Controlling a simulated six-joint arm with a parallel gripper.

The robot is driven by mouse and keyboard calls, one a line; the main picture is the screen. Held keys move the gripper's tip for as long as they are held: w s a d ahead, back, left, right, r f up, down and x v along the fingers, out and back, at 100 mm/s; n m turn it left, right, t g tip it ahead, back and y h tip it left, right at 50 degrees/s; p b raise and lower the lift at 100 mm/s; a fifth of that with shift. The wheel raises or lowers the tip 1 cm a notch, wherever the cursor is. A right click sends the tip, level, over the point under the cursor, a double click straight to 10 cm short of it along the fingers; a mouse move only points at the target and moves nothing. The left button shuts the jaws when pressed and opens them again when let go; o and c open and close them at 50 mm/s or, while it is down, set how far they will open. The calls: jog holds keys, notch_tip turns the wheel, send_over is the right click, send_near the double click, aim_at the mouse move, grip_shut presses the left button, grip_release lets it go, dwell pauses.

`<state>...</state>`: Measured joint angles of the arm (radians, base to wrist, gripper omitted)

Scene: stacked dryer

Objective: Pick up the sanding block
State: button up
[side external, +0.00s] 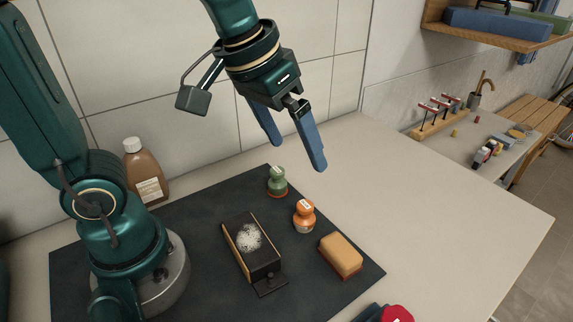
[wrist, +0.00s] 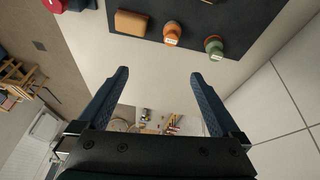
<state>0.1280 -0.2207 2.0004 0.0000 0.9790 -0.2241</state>
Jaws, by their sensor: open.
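The sanding block looks to be the tan block with a reddish underside (side external: 340,255), lying flat near the right edge of the dark mat (side external: 200,215). In the wrist view the tan block (wrist: 131,23) shows at the top, left of the middle. My gripper (side external: 298,155) is open and empty, high above the back of the mat and well apart from the block. Its two blue fingers are spread in the wrist view (wrist: 160,73), with nothing between them.
An orange-topped knob (side external: 304,216) and a green one (side external: 277,181) stand left of and behind the block. A black holder with white powder (side external: 250,245) lies left of it. A red-and-dark item (side external: 392,314) is in front. A brown bottle (side external: 147,172) stands by the wall. The counter at right is clear.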

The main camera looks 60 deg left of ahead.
aim_at(342, 248)
jog(key=w+d+f+g, duration=0.1)
jog(key=d+f, duration=0.1)
jog(key=f, duration=0.2)
jog(key=w+d+f+m+g, duration=0.1)
jog(key=d+f+g, duration=0.1)
jog(key=f, duration=0.3)
jog(key=w+d+f+g, duration=0.1)
jog(key=w+d+f, duration=0.1)
jog(key=d+f, duration=0.2)
jog(key=shift+d+f+m+y, duration=0.1)
jog(key=shift+f+m+y, duration=0.05)
jog(key=shift+m+y, duration=0.2)
jog(key=shift+w+f, duration=0.1)
jog(key=shift+f, duration=2.2)
jog(key=c, duration=1.1)
jog(key=shift+r, duration=0.1)
jog(key=shift+r, duration=0.5)
notch_tip(342, 248, up, 3)
jog(key=a+r, duration=0.2)
jog(key=a, duration=0.2)
jog(key=a+r, duration=0.2)
jog(key=a, duration=0.1)
jog(key=a+r, duration=0.3)
jog(key=a, duration=0.1)
jog(key=shift+s+a, duration=0.25)
jog(key=shift+a, duration=0.1)
